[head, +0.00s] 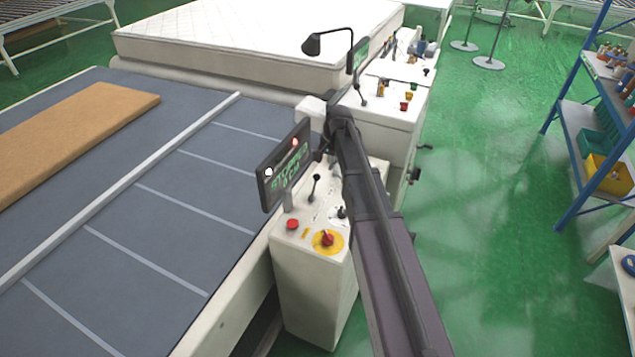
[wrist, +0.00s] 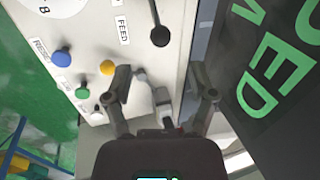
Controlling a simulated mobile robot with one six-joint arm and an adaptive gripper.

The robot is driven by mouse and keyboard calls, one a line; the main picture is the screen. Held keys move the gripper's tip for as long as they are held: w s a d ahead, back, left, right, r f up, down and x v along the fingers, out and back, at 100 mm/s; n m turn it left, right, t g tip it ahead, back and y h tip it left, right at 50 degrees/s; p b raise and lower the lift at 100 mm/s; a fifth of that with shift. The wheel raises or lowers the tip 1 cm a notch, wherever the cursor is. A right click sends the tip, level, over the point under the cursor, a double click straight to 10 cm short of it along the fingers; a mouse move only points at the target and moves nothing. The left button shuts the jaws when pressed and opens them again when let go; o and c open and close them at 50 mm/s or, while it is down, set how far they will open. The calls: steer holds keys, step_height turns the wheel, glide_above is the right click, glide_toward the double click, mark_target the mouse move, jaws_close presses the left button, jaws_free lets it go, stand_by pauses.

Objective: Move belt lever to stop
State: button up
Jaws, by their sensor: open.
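In the wrist view, a black ball-topped lever (wrist: 160,36) stands by the FEED label on the white control panel (wrist: 140,22). My gripper (wrist: 163,93) is open over the panel, with the lever ahead of its fingertips and apart from them. A pale grey part (wrist: 158,97) shows between the fingers; I cannot tell what it is or whether they touch it. In the head view, a black lever (head: 314,184) rises from the near console (head: 306,268). My arm and the display screen (head: 285,165) mostly hide my gripper there.
The green-lettered screen also fills the right of the wrist view (wrist: 275,90). A mattress (head: 240,45) lies behind the grey belt (head: 200,215). Green floor is clear right of the consoles.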

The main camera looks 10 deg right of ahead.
mark_target(318, 175)
steer(key=shift+b+x, duration=3.55)
steer(key=shift+x, duration=0.45)
steer(key=c, duration=1)
steer(key=shift+d, duration=0.15)
jaws_close()
